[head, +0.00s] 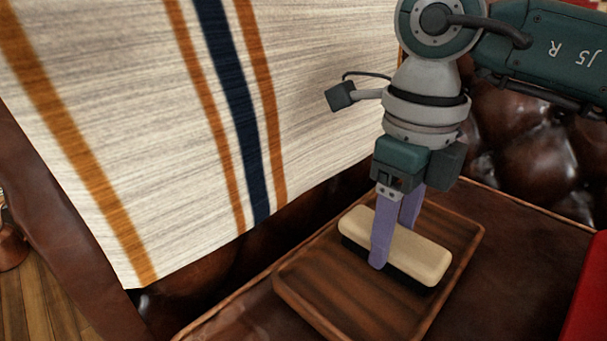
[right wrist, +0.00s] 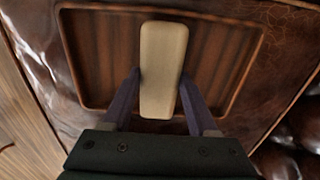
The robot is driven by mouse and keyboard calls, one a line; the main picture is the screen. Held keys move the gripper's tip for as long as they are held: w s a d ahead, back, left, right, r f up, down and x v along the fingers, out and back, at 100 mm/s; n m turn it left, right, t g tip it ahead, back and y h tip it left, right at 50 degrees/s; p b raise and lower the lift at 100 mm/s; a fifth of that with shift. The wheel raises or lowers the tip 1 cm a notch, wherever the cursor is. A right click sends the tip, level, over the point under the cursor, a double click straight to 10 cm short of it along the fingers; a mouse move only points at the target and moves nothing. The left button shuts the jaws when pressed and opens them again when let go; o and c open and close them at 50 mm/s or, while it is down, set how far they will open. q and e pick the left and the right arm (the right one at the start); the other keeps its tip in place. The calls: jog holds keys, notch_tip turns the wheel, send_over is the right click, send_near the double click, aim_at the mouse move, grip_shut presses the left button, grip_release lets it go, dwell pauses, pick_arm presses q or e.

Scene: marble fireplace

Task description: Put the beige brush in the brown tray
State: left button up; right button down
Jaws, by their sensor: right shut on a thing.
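The beige brush (head: 413,253), with dark bristles underneath, is held level between the purple fingers of my right gripper (head: 392,245). It is over the brown wooden tray (head: 310,290); I cannot tell whether the bristles touch the tray floor. In the right wrist view the brush (right wrist: 162,65) stands lengthwise between the two fingertips (right wrist: 160,82), with the tray (right wrist: 225,65) around and below it. The near finger covers part of the brush's side. My left gripper is not in view.
The tray lies on a brown leather seat (head: 490,265). A cream blanket with orange and navy stripes (head: 130,120) hangs over the leather at left. Tufted leather (head: 530,140) rises behind at right. A red object (head: 590,300) is at the right edge.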

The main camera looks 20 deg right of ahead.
aim_at(395, 234)
jog(key=shift+c, duration=0.9)
grip_release()
notch_tip(395, 234, up, 12)
jog(key=p, duration=0.7)
jog(key=shift+r, duration=0.15)
